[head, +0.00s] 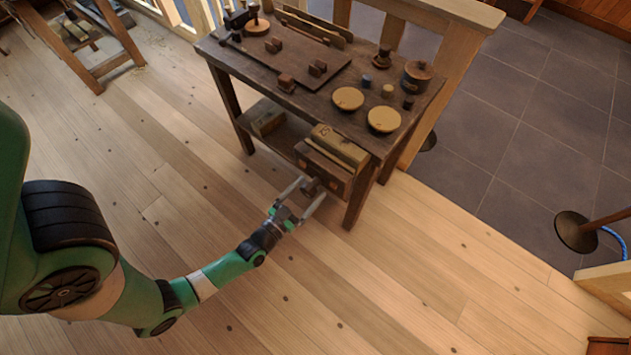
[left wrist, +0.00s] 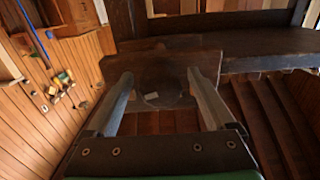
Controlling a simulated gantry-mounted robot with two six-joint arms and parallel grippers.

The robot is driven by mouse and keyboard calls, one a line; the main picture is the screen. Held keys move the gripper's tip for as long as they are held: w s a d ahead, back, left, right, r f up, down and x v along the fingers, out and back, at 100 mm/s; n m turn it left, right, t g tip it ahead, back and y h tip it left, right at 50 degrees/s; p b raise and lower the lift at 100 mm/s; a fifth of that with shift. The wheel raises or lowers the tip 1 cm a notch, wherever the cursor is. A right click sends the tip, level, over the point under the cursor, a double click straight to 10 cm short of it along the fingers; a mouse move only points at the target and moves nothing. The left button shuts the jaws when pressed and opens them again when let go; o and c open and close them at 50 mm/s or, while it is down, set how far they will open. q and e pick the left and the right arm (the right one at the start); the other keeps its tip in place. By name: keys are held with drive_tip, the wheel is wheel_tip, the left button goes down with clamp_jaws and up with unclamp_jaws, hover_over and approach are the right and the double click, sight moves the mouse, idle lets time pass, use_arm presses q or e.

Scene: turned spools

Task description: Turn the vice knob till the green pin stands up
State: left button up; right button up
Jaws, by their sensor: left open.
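The vice (head: 325,172) is a dark wooden block on the front of the workbench, below its top. A small dark knob (head: 311,187) sticks out of its front face. My left gripper (head: 313,188) is open, with one finger on each side of the knob. In the left wrist view the dark knob (left wrist: 163,88) lies between the two spread fingers, with a gap to each, and the vice's dark face (left wrist: 160,48) is behind it. I cannot make out the green pin in either view. My right gripper is not in view.
The workbench top (head: 262,62) carries two pale round discs (head: 347,98), a lidded pot (head: 416,76) and several small turned pieces. The plank floor (head: 400,270) around my left arm is clear.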

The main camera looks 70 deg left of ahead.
use_arm(q)
drive_tip(key=shift+w+a, duration=0.2)
drive_tip(key=shift+w, duration=0.2)
drive_tip(key=shift+s, duration=0.1)
drive_tip(key=shift+d, duration=0.1)
drive_tip(key=shift+c, duration=0.7)
drive_tip(key=c, duration=1.2)
